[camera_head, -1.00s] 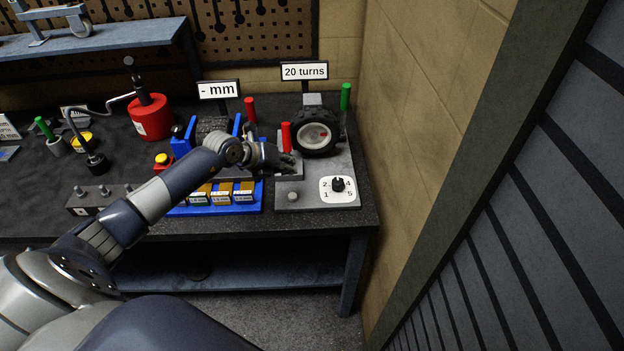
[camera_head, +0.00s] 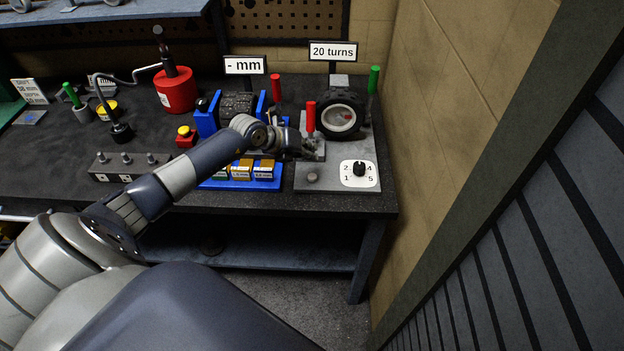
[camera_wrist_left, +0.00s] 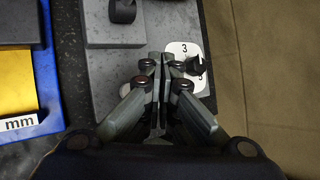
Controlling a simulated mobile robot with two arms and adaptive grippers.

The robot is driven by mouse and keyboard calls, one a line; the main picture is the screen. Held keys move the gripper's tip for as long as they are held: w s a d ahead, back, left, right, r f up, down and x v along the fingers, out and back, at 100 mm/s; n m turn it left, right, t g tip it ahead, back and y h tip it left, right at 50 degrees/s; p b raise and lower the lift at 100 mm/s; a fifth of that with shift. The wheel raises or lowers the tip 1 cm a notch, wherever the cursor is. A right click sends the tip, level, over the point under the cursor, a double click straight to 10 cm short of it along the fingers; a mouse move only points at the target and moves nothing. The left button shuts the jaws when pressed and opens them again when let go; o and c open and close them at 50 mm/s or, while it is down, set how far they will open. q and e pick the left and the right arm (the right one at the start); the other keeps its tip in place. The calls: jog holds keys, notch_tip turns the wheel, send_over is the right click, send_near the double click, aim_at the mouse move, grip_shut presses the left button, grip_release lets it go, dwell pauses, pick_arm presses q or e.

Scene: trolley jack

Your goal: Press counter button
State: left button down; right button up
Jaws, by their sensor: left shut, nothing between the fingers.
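The grey plate (camera_head: 340,178) of the "20 turns" station (camera_head: 333,51) lies at the right end of the bench. A small round grey button (camera_head: 312,177) sits on its front left. A white dial with a black knob (camera_head: 359,169) is to the button's right. My left gripper (camera_head: 311,149) is over the plate, behind the button in the head view. In the left wrist view its fingers (camera_wrist_left: 158,62) are shut together and empty. A pale round edge, likely the button (camera_wrist_left: 127,91), shows beside the left finger, mostly hidden. My right gripper is out of view.
A red handle (camera_head: 311,116) stands close by the gripper, with a black wheel (camera_head: 341,115) and green handle (camera_head: 374,80) behind. A blue tray (camera_head: 240,184) with yellow blocks lies to the left. The wall (camera_head: 430,120) rises just right of the bench.

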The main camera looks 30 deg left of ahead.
pick_arm(q)
jog(key=b, duration=0.3)
send_over(310, 175)
notch_tip(310, 175, down, 4)
jog(key=shift+w+a+f, duration=0.1)
jog(key=shift+f, duration=0.4)
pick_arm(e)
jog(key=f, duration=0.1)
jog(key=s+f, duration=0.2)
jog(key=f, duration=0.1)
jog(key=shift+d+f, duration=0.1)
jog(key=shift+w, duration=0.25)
pick_arm(q)
jog(key=shift+f, duration=0.1)
jog(key=shift+f, duration=0.4)
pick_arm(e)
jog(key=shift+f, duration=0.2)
pick_arm(q)
jog(key=shift+f+b, duration=0.5)
jog(key=shift+f, duration=0.05)
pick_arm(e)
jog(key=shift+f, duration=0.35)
pick_arm(q)
jog(key=shift+r, duration=0.1)
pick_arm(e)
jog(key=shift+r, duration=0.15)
pick_arm(q)
jog(key=shift+r+p, duration=0.9)
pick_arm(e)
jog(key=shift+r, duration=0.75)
